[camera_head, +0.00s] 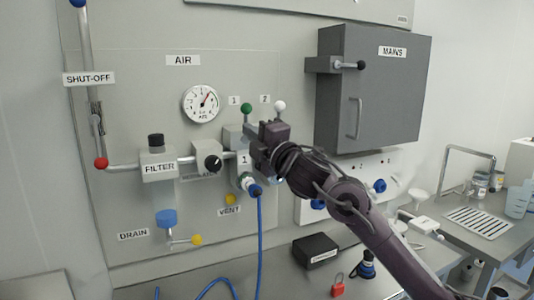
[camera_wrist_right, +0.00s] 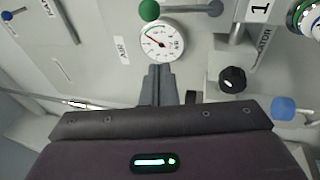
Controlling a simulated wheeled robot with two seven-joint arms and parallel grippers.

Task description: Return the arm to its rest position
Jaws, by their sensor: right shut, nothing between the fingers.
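My right arm reaches in from the lower right in the head view. Its dark gripper (camera_head: 264,143) is in front of the panel, beside the valve block under the green knob (camera_head: 246,108) and white knob (camera_head: 280,106). In the wrist view the two fingers of the right gripper (camera_wrist_right: 161,88) are together with nothing between them. They overlap the lower edge of the gauge (camera_wrist_right: 161,40) in that picture; whether they touch anything there I cannot tell. The arm hides part of the valve block and wall behind it. My left gripper is not in view.
The grey MAINS box (camera_head: 366,90) stands out from the wall above my forearm. A blue hose (camera_head: 260,228) hangs from the valve block. A black box (camera_head: 315,250) and a red padlock (camera_head: 338,287) lie on the bench below. The filter (camera_head: 158,167) is left of the gripper.

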